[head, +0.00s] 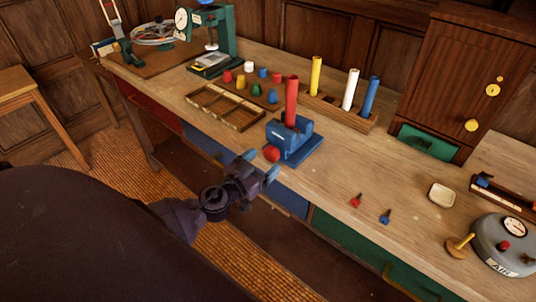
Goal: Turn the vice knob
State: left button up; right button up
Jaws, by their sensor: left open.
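The blue vice (302,147) stands at the front edge of the wooden bench, with an upright red rod (291,100) in or just behind its jaws. Its round red knob (271,154) is on the front side, facing me. My left gripper (260,165) is open, in front of the bench edge and just short of the knob. Its two blue-tipped fingers are spread, with no contact with the knob that I can make out. My right gripper is not in view.
A slotted wooden tray (226,108) lies left of the vice, with coloured pegs behind it. Yellow, white and blue rods stand in a rack (338,111) behind. Small red (355,201) and blue (385,217) pieces lie to the right. A grey air tank (503,247) stands far right.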

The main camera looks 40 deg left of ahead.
aim_at(268, 158)
pick_arm(q)
jog(key=shift+w+d, duration=0.1)
jog(key=shift+w, duration=1.45)
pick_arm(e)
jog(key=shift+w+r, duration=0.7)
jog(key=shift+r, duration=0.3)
pick_arm(q)
jog(key=c, duration=0.9)
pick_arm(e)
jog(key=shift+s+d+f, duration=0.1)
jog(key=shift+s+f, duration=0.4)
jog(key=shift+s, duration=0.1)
pick_arm(q)
jog(key=shift+m, duration=0.3)
